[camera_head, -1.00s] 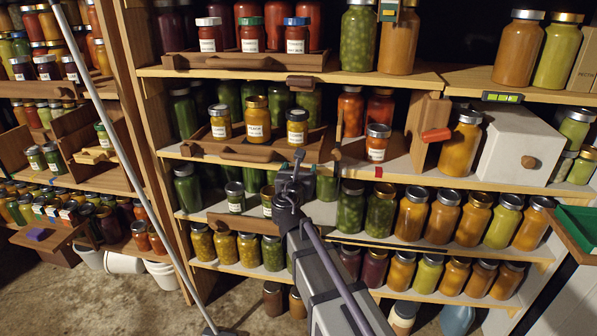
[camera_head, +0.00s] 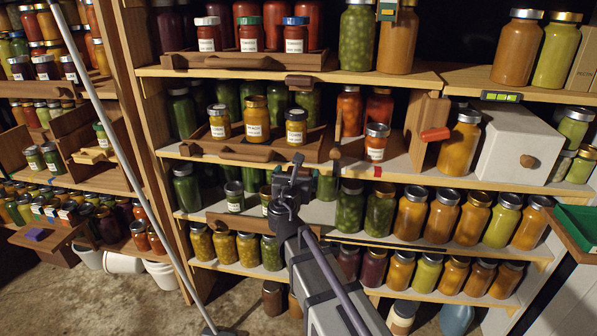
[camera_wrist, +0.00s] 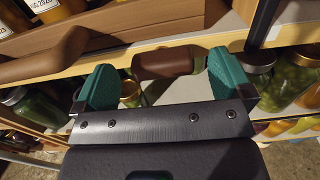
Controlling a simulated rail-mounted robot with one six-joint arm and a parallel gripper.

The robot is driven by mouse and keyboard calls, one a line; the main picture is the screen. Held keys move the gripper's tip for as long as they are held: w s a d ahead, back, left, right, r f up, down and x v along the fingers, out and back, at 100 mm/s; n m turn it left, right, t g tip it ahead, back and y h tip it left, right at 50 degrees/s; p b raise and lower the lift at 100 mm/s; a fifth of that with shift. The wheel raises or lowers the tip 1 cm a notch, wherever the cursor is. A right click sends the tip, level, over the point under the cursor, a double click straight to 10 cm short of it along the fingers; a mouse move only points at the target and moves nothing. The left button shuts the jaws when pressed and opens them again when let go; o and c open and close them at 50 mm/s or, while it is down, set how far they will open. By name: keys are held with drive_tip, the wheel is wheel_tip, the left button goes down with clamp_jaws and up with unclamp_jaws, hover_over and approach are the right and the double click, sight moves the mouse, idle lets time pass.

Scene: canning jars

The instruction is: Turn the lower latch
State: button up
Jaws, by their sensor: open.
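The lower latch (camera_wrist: 168,62) is a brown, rounded block on the front edge of a wooden shelf. In the wrist view it lies roughly level, between the two teal fingers of my gripper (camera_wrist: 165,80). The fingers are apart, one on each side, with a gap visible at both ends of the latch. In the head view my gripper (camera_head: 297,172) is at the middle shelf's front edge and hides the lower latch. A similar brown latch (camera_head: 300,81) sits on the shelf edge above.
A wooden tray (camera_head: 238,152) with a brown handle and labelled jars stands just left of my gripper. Jars (camera_head: 350,207) fill the shelf below and to the right. A post (camera_wrist: 264,22) stands to the right in the wrist view.

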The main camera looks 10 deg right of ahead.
drive_tip(key=v, duration=0.8)
drive_tip(key=shift+s, duration=0.15)
